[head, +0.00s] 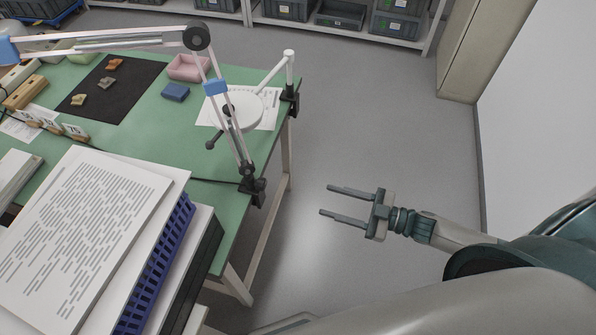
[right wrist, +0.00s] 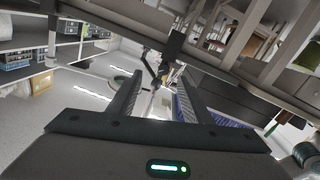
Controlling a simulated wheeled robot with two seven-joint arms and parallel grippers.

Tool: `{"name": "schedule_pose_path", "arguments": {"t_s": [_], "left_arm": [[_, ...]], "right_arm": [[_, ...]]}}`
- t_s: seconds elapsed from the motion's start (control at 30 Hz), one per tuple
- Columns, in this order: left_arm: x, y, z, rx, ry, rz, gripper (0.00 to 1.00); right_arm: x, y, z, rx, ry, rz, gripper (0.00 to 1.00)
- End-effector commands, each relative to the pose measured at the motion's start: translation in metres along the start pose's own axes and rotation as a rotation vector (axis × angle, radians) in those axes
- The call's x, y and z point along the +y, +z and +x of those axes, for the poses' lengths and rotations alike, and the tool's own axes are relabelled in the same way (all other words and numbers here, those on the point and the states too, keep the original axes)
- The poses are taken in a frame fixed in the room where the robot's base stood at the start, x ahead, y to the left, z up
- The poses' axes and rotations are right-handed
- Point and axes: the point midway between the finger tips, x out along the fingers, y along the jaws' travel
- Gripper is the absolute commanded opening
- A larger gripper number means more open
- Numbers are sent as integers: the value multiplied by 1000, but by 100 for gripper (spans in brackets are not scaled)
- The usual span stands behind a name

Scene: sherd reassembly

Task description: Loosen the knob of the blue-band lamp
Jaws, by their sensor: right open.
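The blue-band lamp (head: 215,87) is a jointed arm clamped to the table's right edge, with a blue band on its lower arm. A large dark round joint (head: 197,38) sits at its elbow, and a dark clamp (head: 252,190) holds its foot. A small dark knob on a short bar (head: 212,144) shows beside the lower arm; I cannot tell which lamp it belongs to. My right gripper (head: 324,200) is open and empty, over the floor right of the table, apart from the lamp. In the right wrist view its open fingers (right wrist: 158,97) point toward a dark clamp (right wrist: 174,45) at the table edge. My left gripper is out of view.
A second lamp with a white round head (head: 243,108) stands behind. A dark mat with sherds (head: 108,88), a pink tray (head: 188,68) and a blue block (head: 175,92) lie on the green table. Stacked paper (head: 85,235) and a blue crate (head: 158,265) fill the near left. Floor around my right gripper is clear.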

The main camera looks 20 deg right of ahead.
Motion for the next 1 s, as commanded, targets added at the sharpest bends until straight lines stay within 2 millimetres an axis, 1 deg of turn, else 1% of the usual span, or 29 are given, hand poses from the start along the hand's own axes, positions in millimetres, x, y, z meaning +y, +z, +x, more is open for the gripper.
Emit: {"name": "schedule_pose_path", "arguments": {"t_s": [0.03, 0.07, 0.17, 0.2, 0.27, 0.3, 0.37, 0.4, 0.47, 0.5, 0.57, 0.6, 0.67, 0.7, 0.8, 0.9, 1.0], "left_arm": [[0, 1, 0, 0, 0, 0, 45], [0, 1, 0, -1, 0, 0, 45], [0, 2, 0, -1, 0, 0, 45], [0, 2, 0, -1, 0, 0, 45], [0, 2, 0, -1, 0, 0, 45], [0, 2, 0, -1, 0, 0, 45], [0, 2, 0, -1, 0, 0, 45], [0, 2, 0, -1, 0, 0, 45], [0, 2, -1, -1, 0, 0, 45], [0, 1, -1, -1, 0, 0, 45], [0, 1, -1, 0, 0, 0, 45], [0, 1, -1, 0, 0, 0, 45], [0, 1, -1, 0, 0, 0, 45], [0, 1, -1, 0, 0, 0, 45], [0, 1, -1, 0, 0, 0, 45], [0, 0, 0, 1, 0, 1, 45], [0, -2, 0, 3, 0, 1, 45]], "right_arm": [[2, 16, 0, -29, 34, 10, 45], [4, 26, 0, -52, 57, 13, 45], [9, 74, -6, -154, 152, 39, 45], [9, 98, -10, -207, 195, 54, 45], [5, 138, -20, -299, 262, 85, 45], [-2, 166, -28, -368, 306, 110, 45], [-18, 210, -43, -483, 366, 155, 45], [-34, 238, -55, -561, 401, 191, 45], [-66, 279, -74, -686, 441, 250, 45], [-92, 303, -86, -767, 460, 294, 45], [-136, 333, -105, -888, 475, 362, 45], [-167, 349, -116, -963, 478, 407, 45], [-211, 366, -131, -1060, 472, 469, 45], [-237, 374, -139, -1116, 464, 505, 45], [-292, 384, -152, -1219, 439, 579, 45], [-326, 386, -160, -1281, 418, 622, 45], [-342, 387, -163, -1309, 406, 643, 45]]}}
